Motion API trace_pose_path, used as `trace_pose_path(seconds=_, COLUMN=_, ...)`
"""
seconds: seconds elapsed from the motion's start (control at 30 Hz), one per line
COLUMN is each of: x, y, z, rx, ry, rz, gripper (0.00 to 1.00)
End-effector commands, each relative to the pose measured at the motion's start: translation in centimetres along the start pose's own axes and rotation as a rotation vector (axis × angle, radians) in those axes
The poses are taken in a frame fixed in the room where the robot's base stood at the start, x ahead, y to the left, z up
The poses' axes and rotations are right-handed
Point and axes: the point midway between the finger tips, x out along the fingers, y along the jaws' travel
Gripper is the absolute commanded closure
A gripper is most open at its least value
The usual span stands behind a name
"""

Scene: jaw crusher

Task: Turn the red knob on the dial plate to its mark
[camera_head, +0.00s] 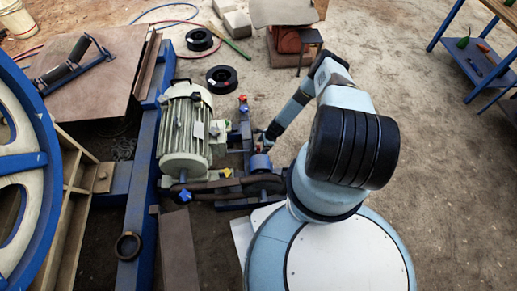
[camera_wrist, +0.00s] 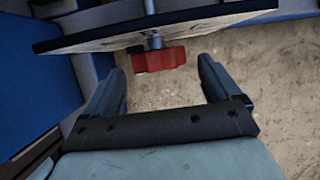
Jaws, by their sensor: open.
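The red knob (camera_wrist: 158,60) sits on a short grey shaft at the underside of the dial plate (camera_wrist: 215,20) in the wrist view. The plate shows nearly edge-on as a dark-rimmed slab with a pale face, and I cannot make out the mark on it. My gripper (camera_wrist: 162,75) is open, with one finger on each side of the knob near the fingertips. Gaps show between the knob and both fingers, and nothing is held. In the head view my arm reaches toward the machine beside the motor; I cannot clearly tell the gripper or dial plate there.
A grey-green motor (camera_head: 185,130) stands on the blue frame (camera_head: 140,200) left of my arm, with a belt drive (camera_head: 225,187) in front. Black rings (camera_head: 221,78) lie on the ground behind. A blue table (camera_head: 480,60) stands far right. Ground right of my arm is clear.

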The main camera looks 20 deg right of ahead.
Motion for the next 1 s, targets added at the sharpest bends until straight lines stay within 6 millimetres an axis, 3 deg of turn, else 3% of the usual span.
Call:
trace_pose_path(seconds=0.2, x=1.9, y=-0.1, z=0.0, rx=0.000, ry=0.000, rz=-0.001, gripper=0.10)
trace_pose_path(seconds=0.6, x=2.4, y=0.0, z=0.1, rx=0.000, ry=0.000, rz=0.000, gripper=0.10)
trace_pose_path(seconds=1.0, x=2.4, y=-0.1, z=0.1, rx=-0.002, ry=0.000, rz=-0.001, gripper=0.48)
